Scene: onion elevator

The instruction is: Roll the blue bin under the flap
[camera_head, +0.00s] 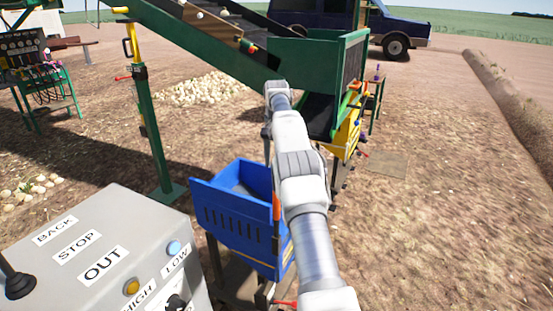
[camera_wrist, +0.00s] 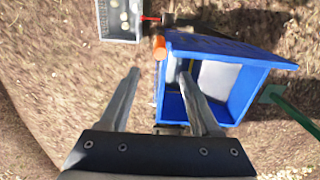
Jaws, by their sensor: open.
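The blue bin (camera_head: 235,222) stands on legs in the head view, just left of my arm, which hides part of its right side. In the wrist view the blue bin (camera_wrist: 222,47) is seen from above, open and mostly empty inside. My gripper (camera_wrist: 160,73) is open with nothing held. Its right finger overlaps the bin's opening and its left finger lies outside over bare ground, with the bin's near wall showing between them. I cannot tell whether either finger touches it. An orange handle (camera_wrist: 160,47) sits at the bin's corner. I cannot clearly identify the flap near the green hopper (camera_head: 318,58).
A grey control box (camera_head: 100,250) with labelled buttons stands front left. A green post (camera_head: 155,130) rises behind the bin. A yellow machine part (camera_head: 346,135) stands beyond my arm. Onions (camera_head: 203,88) lie piled at the back. Ground on the right is open.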

